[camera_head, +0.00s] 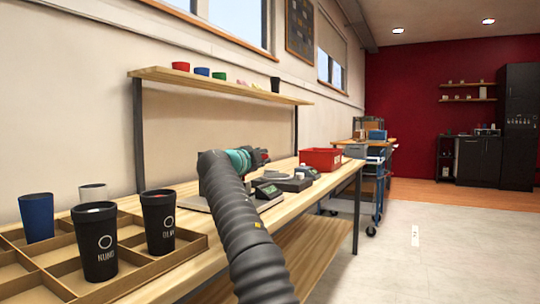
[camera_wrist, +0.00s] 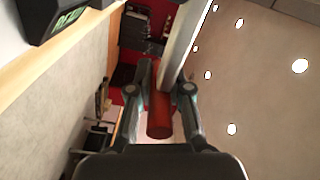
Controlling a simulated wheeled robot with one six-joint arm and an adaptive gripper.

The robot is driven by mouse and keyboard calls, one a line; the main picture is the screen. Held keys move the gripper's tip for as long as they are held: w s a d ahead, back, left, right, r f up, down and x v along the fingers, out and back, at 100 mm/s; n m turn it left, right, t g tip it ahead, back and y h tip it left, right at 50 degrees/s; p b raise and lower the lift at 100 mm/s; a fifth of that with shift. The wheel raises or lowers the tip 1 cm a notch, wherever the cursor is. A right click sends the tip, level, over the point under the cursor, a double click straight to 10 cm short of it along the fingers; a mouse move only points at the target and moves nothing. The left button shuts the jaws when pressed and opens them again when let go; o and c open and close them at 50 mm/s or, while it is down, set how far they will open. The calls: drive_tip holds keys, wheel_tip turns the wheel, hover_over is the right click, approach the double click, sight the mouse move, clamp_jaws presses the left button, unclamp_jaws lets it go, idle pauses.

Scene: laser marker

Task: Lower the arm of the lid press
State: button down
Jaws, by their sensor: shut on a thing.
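In the wrist view, my gripper (camera_wrist: 161,92) is shut on a red cylindrical handle (camera_wrist: 159,122), with one finger on each side of it. A pale straight bar (camera_wrist: 178,42) runs from near the handle to the top edge; I take the handle to belong to the lid press arm, but the joint between them is hidden. In the head view, my dark ribbed arm reaches over the workbench (camera_head: 170,284). The gripper end and most of the press are hidden behind it, so the press arm's angle is unclear there.
A wooden divided tray (camera_head: 198,243) holds black cups (camera_head: 100,245), a blue cup (camera_head: 37,218) and a white cup. A red bin (camera_head: 322,160) and small devices with displays (camera_head: 268,191) stand farther along the bench. Floor at right is clear.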

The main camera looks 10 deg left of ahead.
drive_tip(key=shift+a+f, duration=0.15)
drive_tip(key=shift+f, duration=0.05)
idle(0.3)
drive_tip(key=c, duration=1.1)
unclamp_jaws()
drive_tip(key=shift+a, duration=0.1)
drive_tip(key=shift+d, duration=0.2)
drive_tip(key=shift+d, duration=0.1)
drive_tip(key=shift+s+a+r, duration=0.1)
drive_tip(key=shift+s+a, duration=0.25)
drive_tip(key=shift+s, duration=0.25)
drive_tip(key=v, duration=0.6)
